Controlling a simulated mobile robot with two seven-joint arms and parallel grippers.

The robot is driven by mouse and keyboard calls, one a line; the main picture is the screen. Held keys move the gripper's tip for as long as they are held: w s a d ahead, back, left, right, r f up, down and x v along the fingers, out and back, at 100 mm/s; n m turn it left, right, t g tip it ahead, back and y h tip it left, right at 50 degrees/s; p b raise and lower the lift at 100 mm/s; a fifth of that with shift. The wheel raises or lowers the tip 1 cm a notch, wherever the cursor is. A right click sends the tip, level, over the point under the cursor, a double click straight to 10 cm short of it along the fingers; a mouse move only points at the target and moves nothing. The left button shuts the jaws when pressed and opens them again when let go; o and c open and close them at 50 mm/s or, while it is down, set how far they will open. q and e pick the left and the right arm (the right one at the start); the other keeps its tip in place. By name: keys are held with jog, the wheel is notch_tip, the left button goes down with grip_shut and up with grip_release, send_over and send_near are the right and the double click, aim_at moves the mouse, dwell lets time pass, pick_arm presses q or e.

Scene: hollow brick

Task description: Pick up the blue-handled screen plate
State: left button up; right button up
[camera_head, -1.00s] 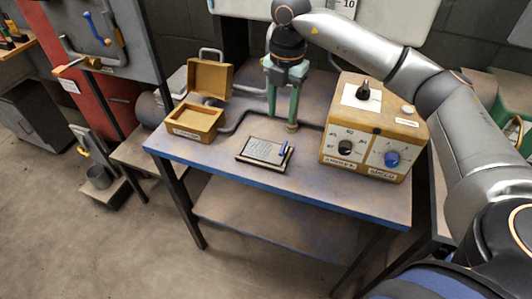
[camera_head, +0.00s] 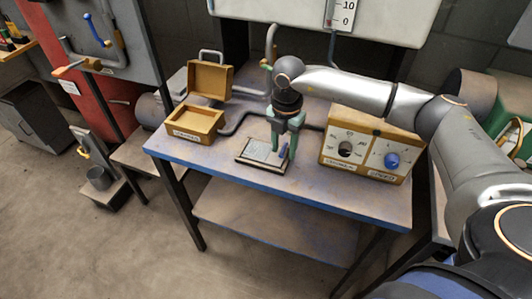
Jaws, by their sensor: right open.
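The screen plate (camera_head: 258,151) lies flat on the workbench near its front edge, a dark-framed plate with a pale grey face. Its blue handle (camera_head: 284,151) shows in part at the plate's right side, beside a gripper finger. My right gripper (camera_head: 281,148) points down over the right part of the plate, with its green fingers around or just above the handle. It is open; whether the fingers touch the handle I cannot tell. My left gripper is not in view.
An open yellow box (camera_head: 195,121) stands left of the plate. A yellow control box (camera_head: 362,150) with a black knob and a blue knob (camera_head: 392,160) stands close on the right, partly under my right arm. The workbench (camera_head: 330,192) is bare along its front edge.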

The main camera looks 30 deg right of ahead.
jog(key=shift+f, duration=0.15)
grip_shut()
dwell(1.4)
